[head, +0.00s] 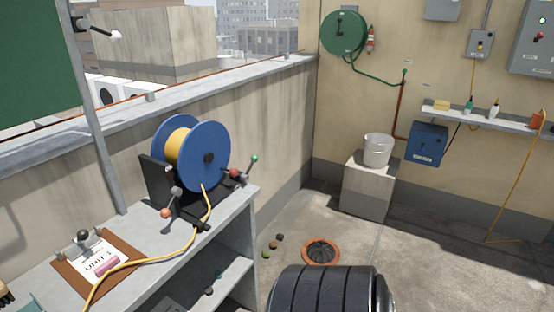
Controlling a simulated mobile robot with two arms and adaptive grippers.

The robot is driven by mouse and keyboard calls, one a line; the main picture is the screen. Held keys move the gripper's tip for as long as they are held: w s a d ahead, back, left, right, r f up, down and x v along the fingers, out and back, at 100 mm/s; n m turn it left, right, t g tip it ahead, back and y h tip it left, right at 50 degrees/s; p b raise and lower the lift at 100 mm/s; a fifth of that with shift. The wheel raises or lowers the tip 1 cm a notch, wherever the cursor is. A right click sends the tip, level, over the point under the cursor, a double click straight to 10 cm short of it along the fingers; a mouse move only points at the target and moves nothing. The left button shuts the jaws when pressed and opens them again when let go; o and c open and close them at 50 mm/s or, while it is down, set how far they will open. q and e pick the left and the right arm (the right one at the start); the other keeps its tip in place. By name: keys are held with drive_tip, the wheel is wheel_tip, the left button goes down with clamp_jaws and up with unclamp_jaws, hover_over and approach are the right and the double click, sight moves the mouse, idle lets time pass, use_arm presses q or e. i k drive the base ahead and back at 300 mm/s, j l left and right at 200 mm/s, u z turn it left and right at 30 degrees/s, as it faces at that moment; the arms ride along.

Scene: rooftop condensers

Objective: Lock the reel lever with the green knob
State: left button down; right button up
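A blue reel (211,151) with yellow cord wound on it stands in a black stand on the grey bench, left of centre. A lever with a green knob (254,158) is at the stand's right side, its rod slanting up to the right. A red knob (234,173) sits close to the left of that lever's base. A lever with an orange-red knob (165,213) slants down to the left at the stand's front. The levers' pivots are small and partly hidden. Neither of my grippers is in view.
A parapet stands behind. A black ribbed round shape (325,292) fills the bottom edge; I cannot tell whether it is mine. A bucket (377,150) stands on a block beyond open floor.

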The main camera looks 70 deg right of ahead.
sight(254, 158)
drive_tip(key=z, duration=2.15)
